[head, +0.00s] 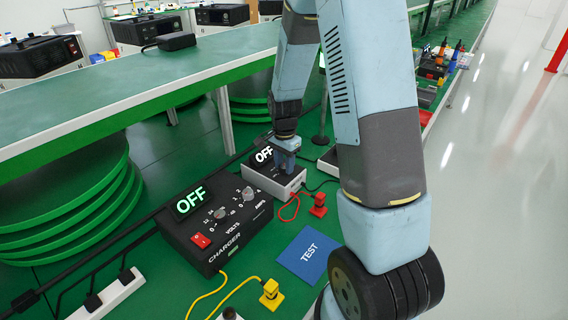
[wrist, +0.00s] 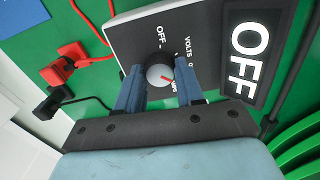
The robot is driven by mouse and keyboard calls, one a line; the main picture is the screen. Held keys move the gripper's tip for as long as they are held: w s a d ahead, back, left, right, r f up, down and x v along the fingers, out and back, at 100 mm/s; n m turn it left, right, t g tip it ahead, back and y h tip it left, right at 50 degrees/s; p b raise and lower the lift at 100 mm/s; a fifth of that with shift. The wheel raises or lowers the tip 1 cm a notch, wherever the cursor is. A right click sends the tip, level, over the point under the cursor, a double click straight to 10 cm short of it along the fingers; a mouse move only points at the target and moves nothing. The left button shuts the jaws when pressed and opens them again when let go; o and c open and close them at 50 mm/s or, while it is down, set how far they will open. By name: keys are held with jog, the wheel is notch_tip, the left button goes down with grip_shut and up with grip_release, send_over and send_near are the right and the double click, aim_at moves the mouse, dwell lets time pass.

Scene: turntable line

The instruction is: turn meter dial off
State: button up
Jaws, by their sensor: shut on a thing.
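The meter is a light-grey box with a dark face (wrist: 135,38), and OFF and VOLTS are printed on that face. Its round dial (wrist: 160,74) has a pale cap with a red mark pointing to the lower right in the wrist view. The meter display (wrist: 250,48) reads OFF; it also shows in the head view (head: 263,155). My gripper (wrist: 160,85) is shut on the dial, one blue finger on each side. In the head view my gripper (head: 287,165) reaches down onto the meter (head: 262,182) and hides the dial.
A black charger (head: 212,232) with an OFF display, knobs and a red switch stands left of the meter. Red (head: 318,205) and yellow (head: 271,294) plugs with cables lie nearby. A blue TEST card (head: 308,254) lies in front. A green shelf (head: 130,85) runs behind.

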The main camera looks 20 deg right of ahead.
jog(key=shift+n, duration=0.3)
jog(key=n, duration=0.5)
jog(key=shift+n, duration=0.3)
jog(key=n, duration=1)
jog(key=shift+n, duration=0.4)
jog(key=n, duration=0.6)
jog(key=o, duration=1)
